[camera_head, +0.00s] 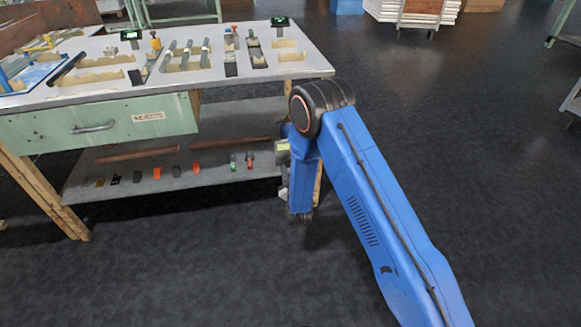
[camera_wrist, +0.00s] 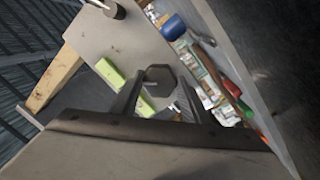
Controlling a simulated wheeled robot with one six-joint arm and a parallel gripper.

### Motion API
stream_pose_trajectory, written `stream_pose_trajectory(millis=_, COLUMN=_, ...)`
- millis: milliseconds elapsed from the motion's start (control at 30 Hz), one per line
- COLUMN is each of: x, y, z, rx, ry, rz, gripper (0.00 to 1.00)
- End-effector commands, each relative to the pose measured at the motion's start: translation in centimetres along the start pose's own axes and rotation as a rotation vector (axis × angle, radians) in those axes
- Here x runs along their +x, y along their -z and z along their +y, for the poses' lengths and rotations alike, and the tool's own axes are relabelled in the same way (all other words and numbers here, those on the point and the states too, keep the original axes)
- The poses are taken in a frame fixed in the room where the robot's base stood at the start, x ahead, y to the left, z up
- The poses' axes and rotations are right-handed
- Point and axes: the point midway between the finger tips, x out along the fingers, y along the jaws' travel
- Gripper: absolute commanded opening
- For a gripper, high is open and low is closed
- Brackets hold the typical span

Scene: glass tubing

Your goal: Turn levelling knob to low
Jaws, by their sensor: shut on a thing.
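A dark, many-sided knob (camera_wrist: 160,74) shows near the middle of the wrist view, in front of a grey plate. My gripper (camera_wrist: 159,88) has one finger on each side of it and is shut on it. The knob's pointer or any low mark cannot be made out. In the head view, my blue arm reaches down beside the right end of the workbench (camera_head: 230,84), and the knob and fingertips are hidden or too small to tell.
Yellow-green blocks (camera_wrist: 110,74) sit close to the knob in the wrist view. A blue rounded thing (camera_wrist: 172,28) is above right. The bench has a green drawer (camera_head: 100,125) and a lower shelf (camera_head: 130,187) with several small items. Floor at right is clear.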

Motion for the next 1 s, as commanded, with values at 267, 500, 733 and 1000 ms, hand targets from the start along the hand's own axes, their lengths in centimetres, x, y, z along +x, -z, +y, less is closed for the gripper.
stream_pose_trajectory(millis=267, x=-0.13, y=-0.30, z=-0.10, rx=-0.261, ry=-0.005, rz=0.019, gripper=0.19)
stream_pose_trajectory(millis=500, x=-0.12, y=-0.30, z=-0.05, rx=-0.462, ry=-0.012, rz=0.039, gripper=0.19)
stream_pose_trajectory(millis=733, x=-0.12, y=-0.33, z=-0.02, rx=-0.600, ry=-0.016, rz=0.051, gripper=0.19)
stream_pose_trajectory(millis=1000, x=-0.13, y=-0.33, z=-0.02, rx=-0.684, ry=-0.018, rz=0.059, gripper=0.19)
